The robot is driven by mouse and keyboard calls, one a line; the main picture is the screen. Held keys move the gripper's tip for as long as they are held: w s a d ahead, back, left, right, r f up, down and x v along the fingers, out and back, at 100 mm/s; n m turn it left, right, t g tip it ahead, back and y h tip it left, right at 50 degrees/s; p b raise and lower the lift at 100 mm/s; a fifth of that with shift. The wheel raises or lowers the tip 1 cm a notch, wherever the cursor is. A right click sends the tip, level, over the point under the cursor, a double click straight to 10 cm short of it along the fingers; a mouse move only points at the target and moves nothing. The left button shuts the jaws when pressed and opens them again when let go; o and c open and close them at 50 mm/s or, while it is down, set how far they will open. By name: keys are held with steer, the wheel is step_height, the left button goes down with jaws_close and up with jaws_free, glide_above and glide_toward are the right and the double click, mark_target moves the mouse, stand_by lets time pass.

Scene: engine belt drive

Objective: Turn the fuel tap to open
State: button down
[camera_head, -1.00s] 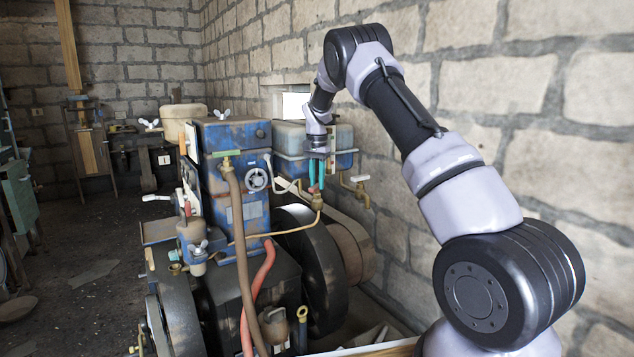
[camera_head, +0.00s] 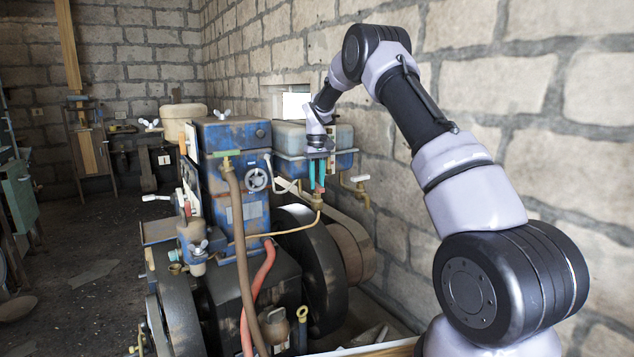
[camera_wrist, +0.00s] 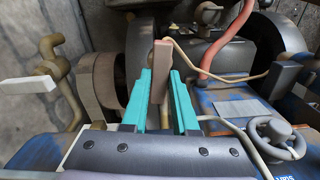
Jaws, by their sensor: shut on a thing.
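The fuel tap is a brass fitting (camera_head: 317,203) below the blue-based tank, with a thin copper-coloured pipe running from it to the engine. My gripper (camera_head: 317,188) points down at it, its teal fingers directly above the fitting. In the wrist view, my gripper (camera_wrist: 163,90) is shut on the tap's flat brownish lever (camera_wrist: 162,62), which stands up between the two teal fingers.
The tank (camera_head: 340,140) stands behind my gripper near the stone wall. Another brass tap (camera_head: 360,184) with a pale handle is to the right. A grey handwheel (camera_head: 256,179) is on the engine at left. The flywheel and belt (camera_head: 350,250) lie below.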

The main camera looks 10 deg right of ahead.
mark_target(317, 185)
steer(key=shift+n, duration=0.9)
steer(key=c, duration=0.7)
jaws_free()
step_height(317, 185, up, 11)
steer(key=shift+f, duration=0.1)
